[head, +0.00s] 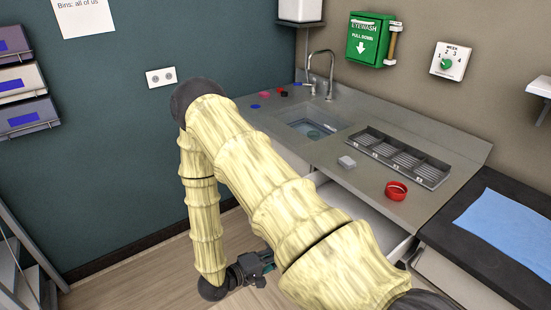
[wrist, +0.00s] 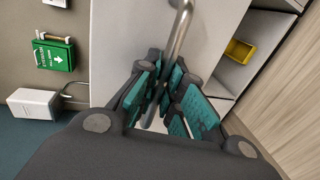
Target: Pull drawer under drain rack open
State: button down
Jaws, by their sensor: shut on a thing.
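The drain rack (head: 400,157) is a grey slotted tray on the counter. Below the counter edge in front of it, a white drawer (head: 365,208) stands out from the cabinet, its pale inside partly showing. My arm hides its front and much of its left part in the head view. My gripper (head: 262,262) is low at the left of the drawer, partly behind my arm. In the wrist view my gripper (wrist: 165,98), with teal finger pads, is shut around a metal bar handle (wrist: 181,32) in front of a white panel (wrist: 120,35).
The counter (head: 330,165) holds a sink (head: 312,122), a small white block (head: 347,162) and a red ring (head: 396,190). A dark bench with a blue cloth (head: 510,225) is at the right. An open shelf with a yellow bin (wrist: 240,51) shows in the wrist view.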

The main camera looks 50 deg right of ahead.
jog(key=c, duration=1.5)
grip_release()
jog(key=v, duration=1.2)
jog(key=shift+f, duration=0.1)
